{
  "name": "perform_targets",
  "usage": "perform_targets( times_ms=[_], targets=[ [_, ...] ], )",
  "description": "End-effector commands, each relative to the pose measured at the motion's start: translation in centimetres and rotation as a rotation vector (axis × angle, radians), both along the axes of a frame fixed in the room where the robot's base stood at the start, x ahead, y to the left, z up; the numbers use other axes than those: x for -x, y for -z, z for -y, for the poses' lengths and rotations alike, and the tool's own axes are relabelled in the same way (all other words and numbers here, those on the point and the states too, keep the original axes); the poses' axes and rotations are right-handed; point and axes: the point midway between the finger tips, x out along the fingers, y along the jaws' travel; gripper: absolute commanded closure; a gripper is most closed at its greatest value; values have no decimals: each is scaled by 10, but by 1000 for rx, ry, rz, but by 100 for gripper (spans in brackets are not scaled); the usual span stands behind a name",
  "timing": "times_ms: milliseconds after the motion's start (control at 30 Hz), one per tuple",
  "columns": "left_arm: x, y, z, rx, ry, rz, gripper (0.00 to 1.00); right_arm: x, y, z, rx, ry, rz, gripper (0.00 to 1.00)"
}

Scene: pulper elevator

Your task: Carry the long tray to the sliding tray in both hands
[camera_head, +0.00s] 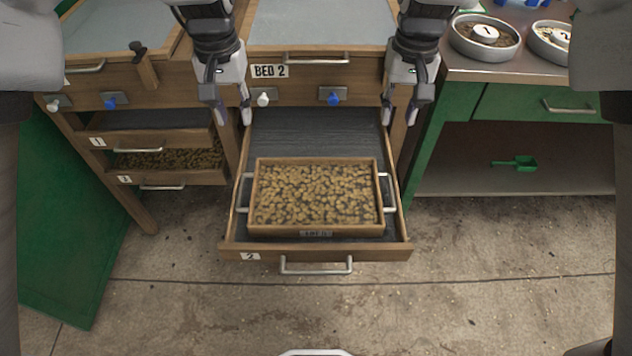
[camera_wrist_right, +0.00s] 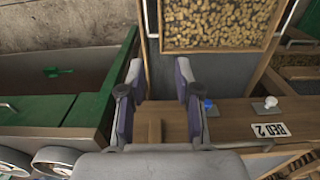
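The long wooden tray (camera_head: 316,230), full of tan beans, sits inside the pulled-out sliding tray (camera_head: 320,254), labelled 2, under bed 2. It has a metal handle on its left and right ends. In the right wrist view the long tray (camera_wrist_right: 222,50) shows at the top, beyond the fingers. My left gripper (camera_head: 234,117) is open and empty, above and behind the tray's left end. My right gripper (camera_head: 399,115) is open and empty, above and behind its right end. The right wrist view shows its fingers (camera_wrist_right: 159,75) apart with nothing between them.
Bed 2's front (camera_head: 320,72) with white and blue knobs stands behind the sliding tray. Partly open drawers (camera_head: 150,136) are at left. A green cabinet (camera_head: 530,102) with round pans (camera_head: 485,48) and a green scoop (camera_head: 517,163) is at right. The floor in front is clear.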

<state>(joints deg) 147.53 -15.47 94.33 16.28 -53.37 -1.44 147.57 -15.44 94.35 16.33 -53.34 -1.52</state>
Motion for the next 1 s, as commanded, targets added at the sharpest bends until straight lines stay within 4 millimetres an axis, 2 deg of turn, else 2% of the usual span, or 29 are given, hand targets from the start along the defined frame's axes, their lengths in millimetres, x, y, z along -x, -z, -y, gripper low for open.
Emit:
perform_targets(
  times_ms=[33,200,333,567,667,900,1000],
  targets=[
    [0,-25,0,0,0,0,67,0,-25,0,0,0,0,67],
    [0,-65,0,0,0,0,67,0,-65,0,0,0,0,67],
    [0,-86,0,0,0,0,67,0,-86,0,0,0,0,67],
    [0,-89,0,0,0,0,67,-1,-100,0,-1,0,2,67],
    [0,-89,0,0,0,0,67,-1,-119,0,-1,0,5,67],
    [0,-89,0,0,0,0,67,0,-178,0,-1,0,5,67],
    [0,-89,0,0,0,0,67,0,-194,0,-1,-1,2,67]
  ],
)
